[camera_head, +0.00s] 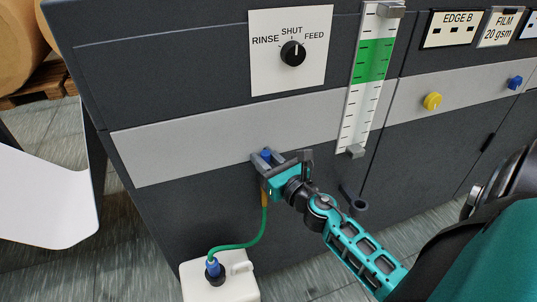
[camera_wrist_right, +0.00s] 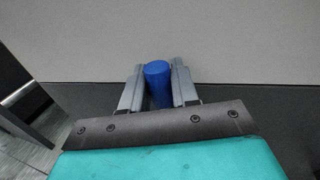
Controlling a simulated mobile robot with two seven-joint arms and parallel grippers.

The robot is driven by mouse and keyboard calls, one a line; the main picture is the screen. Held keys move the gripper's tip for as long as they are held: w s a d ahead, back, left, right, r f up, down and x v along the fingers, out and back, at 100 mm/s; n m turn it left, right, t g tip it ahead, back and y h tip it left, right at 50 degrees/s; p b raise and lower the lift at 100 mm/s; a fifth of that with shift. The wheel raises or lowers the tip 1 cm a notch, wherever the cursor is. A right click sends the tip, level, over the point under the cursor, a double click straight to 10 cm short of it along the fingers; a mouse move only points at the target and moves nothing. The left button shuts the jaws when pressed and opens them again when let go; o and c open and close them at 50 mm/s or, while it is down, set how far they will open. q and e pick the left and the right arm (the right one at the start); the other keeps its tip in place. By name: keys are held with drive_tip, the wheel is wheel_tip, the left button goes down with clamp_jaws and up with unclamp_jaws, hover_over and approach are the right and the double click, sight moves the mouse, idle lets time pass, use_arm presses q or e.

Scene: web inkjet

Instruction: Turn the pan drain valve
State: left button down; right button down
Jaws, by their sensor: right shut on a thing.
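The pan drain valve shows as a small blue handle (camera_head: 266,154) on the lower front of the dark machine, just below the light grey band. My right gripper (camera_head: 267,155) is at the valve and shut on the blue handle. In the right wrist view the blue handle (camera_wrist_right: 158,82) stands between the two grey fingers of my right gripper (camera_wrist_right: 158,90). The valve's body is mostly hidden behind the gripper. A green hose (camera_head: 264,222) runs down from a brass-coloured fitting (camera_head: 264,198) under the gripper. My left gripper is not in view.
Above are a RINSE/SHUT/FEED knob (camera_head: 292,53), pointer near SHUT, and a green level gauge (camera_head: 366,85). A yellow button (camera_head: 432,101) and a blue button (camera_head: 515,82) sit at right.

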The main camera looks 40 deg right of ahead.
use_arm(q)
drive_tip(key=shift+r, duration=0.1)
use_arm(e)
drive_tip(key=shift+w+r, duration=0.1)
drive_tip(key=shift+r, duration=0.05)
drive_tip(key=c, duration=0.9)
unclamp_jaws()
drive_tip(key=shift+a, duration=0.1)
drive_tip(key=shift+c, duration=0.2)
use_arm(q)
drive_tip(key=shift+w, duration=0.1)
use_arm(e)
drive_tip(key=shift+s+f, duration=0.2)
drive_tip(key=shift+s, duration=0.1)
use_arm(q)
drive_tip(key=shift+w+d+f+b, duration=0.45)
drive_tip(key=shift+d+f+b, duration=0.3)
drive_tip(key=shift+b, duration=1.3)
use_arm(e)
drive_tip(key=s, duration=1.2)
drive_tip(key=shift+s+a+r, duration=0.15)
drive_tip(key=shift+s+a, duration=0.05)
drive_tip(key=shift+a, duration=0.05)
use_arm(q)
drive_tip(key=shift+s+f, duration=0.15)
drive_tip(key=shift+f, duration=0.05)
